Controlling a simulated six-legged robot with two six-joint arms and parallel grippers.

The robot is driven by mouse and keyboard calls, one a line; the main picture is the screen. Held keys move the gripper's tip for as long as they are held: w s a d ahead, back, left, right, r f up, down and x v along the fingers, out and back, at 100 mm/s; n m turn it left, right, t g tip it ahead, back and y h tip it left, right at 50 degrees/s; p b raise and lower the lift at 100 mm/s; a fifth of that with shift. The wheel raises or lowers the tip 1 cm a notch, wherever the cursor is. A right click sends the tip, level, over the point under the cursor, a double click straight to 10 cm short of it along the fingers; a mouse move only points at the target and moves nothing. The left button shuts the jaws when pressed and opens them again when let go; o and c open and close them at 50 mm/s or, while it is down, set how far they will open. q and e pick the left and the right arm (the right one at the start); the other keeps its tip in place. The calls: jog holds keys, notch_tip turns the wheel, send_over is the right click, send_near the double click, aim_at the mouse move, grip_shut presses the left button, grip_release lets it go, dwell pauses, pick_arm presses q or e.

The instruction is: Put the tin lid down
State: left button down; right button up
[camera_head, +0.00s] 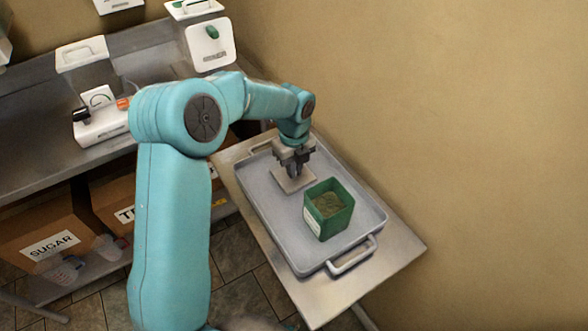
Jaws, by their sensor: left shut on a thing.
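My left gripper (294,170) points down over the back half of a grey tray (285,243). It is shut on the tin lid (291,183), a flat, pale square plate. The lid looks level and close to the tray floor, but I cannot tell if it touches. My fingers hide part of the lid's middle. A green square tin (343,222) stands upright and open in the tray, to the right of and in front of the lid. Greenish-brown contents show inside it, and a pale label is on its side. My right gripper is out of view.
The tray has raised walls and end handles (352,256) and rests on a metal table (400,246) beside a beige wall. A steel counter (40,165) on the left holds a scale (98,124) and white-lidded containers. Boxes, one marked SUGAR (35,225), sit below.

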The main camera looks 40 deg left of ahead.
pick_arm(q)
jog(key=shift+f, duration=0.6)
jog(key=shift+f, duration=0.4)
jog(key=c, duration=1.2)
grip_release()
jog(key=shift+c, duration=0.2)
jog(key=shift+r, duration=0.1)
notch_tip(320, 180, up, 13)
jog(key=shift+s+f, duration=0.1)
jog(key=shift+f, duration=0.1)
